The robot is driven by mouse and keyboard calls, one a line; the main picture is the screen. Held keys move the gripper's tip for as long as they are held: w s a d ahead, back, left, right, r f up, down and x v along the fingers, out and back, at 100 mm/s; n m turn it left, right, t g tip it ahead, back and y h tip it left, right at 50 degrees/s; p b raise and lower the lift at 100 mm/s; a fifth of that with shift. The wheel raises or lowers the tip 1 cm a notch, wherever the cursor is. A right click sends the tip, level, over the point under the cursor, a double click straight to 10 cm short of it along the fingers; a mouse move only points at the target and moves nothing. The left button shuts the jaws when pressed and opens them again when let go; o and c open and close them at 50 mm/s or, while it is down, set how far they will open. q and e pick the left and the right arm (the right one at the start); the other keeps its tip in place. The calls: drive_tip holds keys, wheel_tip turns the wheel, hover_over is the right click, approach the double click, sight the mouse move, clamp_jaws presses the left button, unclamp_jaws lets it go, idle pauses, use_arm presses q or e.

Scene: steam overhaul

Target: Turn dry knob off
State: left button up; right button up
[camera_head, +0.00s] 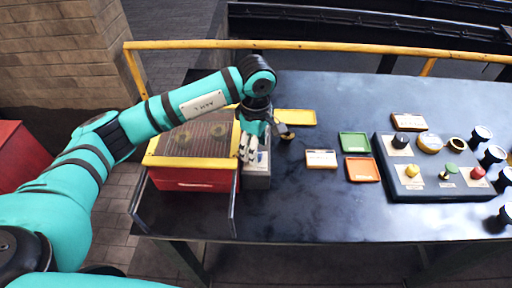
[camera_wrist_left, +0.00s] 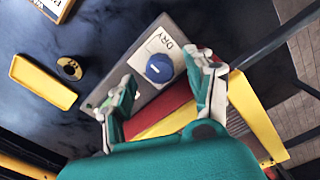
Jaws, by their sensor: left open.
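The dry knob (camera_wrist_left: 159,68) is a round blue knob with a pale mark, on a white plate lettered DRY. The plate sits on a grey control box (camera_head: 257,178) beside the red and yellow dryer (camera_head: 195,178). My left gripper (camera_head: 249,158) points down over the box and hides the knob in the head view. In the left wrist view my left gripper (camera_wrist_left: 164,98) is open, with a finger on either side of the knob's near side. A gap shows between the fingers and the knob. My right gripper is not in view.
Yellow (camera_head: 296,117), green (camera_head: 354,142) and orange (camera_head: 362,169) trays lie right of the box. A dark panel with coloured knobs (camera_head: 436,188) stands farther right. A clear guard (camera_head: 234,205) stands near the box. The front middle table is free.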

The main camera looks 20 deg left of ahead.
use_arm(q)
drive_tip(key=shift+f, duration=1.15)
clamp_jaws()
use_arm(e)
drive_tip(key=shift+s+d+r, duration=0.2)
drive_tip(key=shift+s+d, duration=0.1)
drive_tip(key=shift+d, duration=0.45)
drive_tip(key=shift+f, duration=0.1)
